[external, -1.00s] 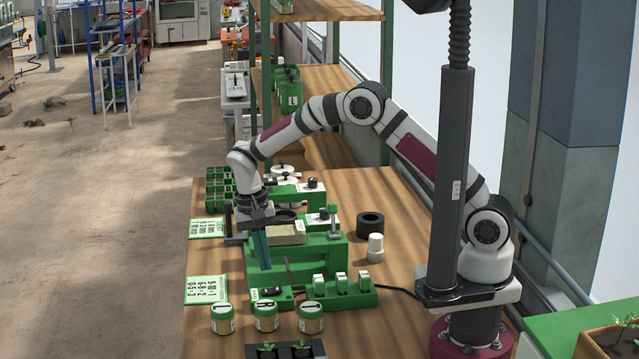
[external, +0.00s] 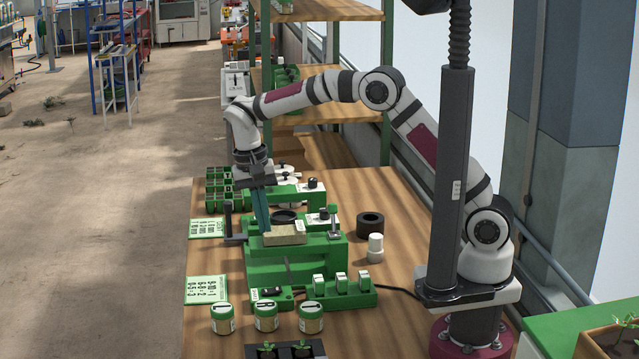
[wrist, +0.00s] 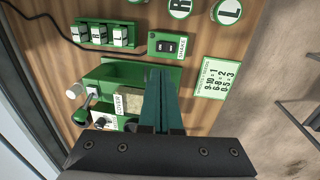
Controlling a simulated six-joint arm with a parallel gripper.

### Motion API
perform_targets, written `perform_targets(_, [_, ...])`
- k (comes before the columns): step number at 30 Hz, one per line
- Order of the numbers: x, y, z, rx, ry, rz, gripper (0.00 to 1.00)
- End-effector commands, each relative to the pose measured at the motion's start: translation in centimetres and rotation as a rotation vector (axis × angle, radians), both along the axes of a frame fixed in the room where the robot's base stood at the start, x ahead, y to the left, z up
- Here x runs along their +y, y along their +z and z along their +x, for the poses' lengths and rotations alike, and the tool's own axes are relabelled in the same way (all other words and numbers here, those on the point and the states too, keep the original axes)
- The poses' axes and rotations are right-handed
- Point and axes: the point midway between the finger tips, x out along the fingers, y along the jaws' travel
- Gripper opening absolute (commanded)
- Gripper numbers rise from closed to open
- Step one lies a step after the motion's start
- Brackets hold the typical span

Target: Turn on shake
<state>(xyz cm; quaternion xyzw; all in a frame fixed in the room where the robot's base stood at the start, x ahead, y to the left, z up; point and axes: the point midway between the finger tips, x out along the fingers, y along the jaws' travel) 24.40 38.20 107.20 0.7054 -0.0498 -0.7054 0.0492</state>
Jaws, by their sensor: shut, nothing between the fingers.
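My gripper (external: 266,230) points down with its teal fingers together and nothing between them. In the external view its tips are over the front left of the green seeder (external: 292,269), by a tan block (external: 287,236); contact cannot be told. In the wrist view the shut fingers (wrist: 159,73) hide part of the seeder. A green box with a black rocker switch (external: 271,291) lies in front of the seeder, apart from the fingers; it also shows in the wrist view (wrist: 168,46). Its small label and the rocker's position are not clear.
A green strip with three white switches (external: 341,298) lies right of the black switch. Several green-lidded jars (external: 266,318) stand in front. Printed cards (external: 206,291) lie at left. A white bottle (external: 375,249) and black ring (external: 370,225) stand right.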

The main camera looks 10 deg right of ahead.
Motion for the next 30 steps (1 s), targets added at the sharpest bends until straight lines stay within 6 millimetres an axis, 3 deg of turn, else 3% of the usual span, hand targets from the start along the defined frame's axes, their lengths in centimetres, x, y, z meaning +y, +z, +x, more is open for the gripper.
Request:
perform_targets(8, [0.0,-0.7,0.0,0.0,0.001,-0.001,0.0])
perform_targets(24, [-1.6,-11.6,0.0,0.001,0.001,-0.002,0.0])
perform_targets(30, [-1.8,-13.6,0.0,0.0,0.001,0.0,0.0])
